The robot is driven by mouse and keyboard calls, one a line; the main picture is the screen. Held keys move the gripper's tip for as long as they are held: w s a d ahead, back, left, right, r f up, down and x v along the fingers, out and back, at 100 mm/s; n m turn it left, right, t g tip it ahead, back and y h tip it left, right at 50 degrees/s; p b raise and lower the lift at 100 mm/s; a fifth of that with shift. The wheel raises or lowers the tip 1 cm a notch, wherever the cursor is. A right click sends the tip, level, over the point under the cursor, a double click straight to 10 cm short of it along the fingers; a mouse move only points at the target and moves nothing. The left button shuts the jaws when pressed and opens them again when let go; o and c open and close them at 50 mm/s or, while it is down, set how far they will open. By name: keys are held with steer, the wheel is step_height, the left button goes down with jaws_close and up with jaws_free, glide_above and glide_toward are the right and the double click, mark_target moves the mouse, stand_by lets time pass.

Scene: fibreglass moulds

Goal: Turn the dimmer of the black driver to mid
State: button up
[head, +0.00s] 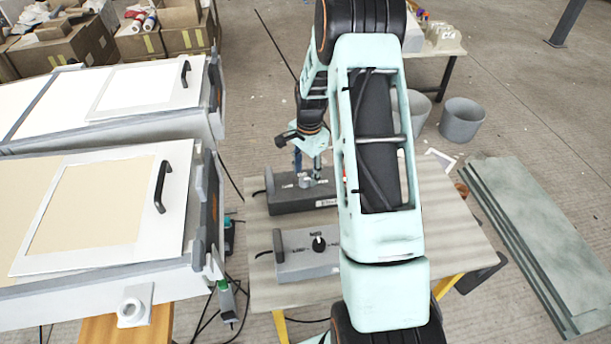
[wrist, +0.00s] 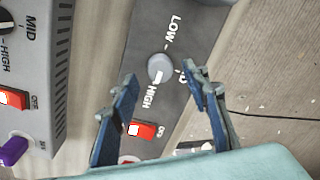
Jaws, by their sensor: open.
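The black driver (head: 285,200) is a dark grey box on the bench, behind a lighter grey driver. In the wrist view its face (wrist: 195,30) fills the middle, with LOW, MID partly covered, and HIGH printed around a round grey dimmer knob (wrist: 160,66). The knob's white mark appears to face HIGH. My gripper (wrist: 163,82) is open, its blue fingers on either side of the knob and apart from it in the picture; their height over the face is unclear. In the head view my gripper (head: 308,165) points down at the black driver.
The light grey driver (head: 310,262) with a black knob (head: 319,244) stands close in front. A red switch (wrist: 143,131) sits on the black driver near HIGH. The bench (head: 460,245) is bare at right. Large white moulds (head: 100,270) stand at left.

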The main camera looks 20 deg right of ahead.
mark_target(304, 181)
steer(key=shift+w+f, duration=0.1)
steer(key=shift+f, duration=1.1)
steer(key=c, duration=1.2)
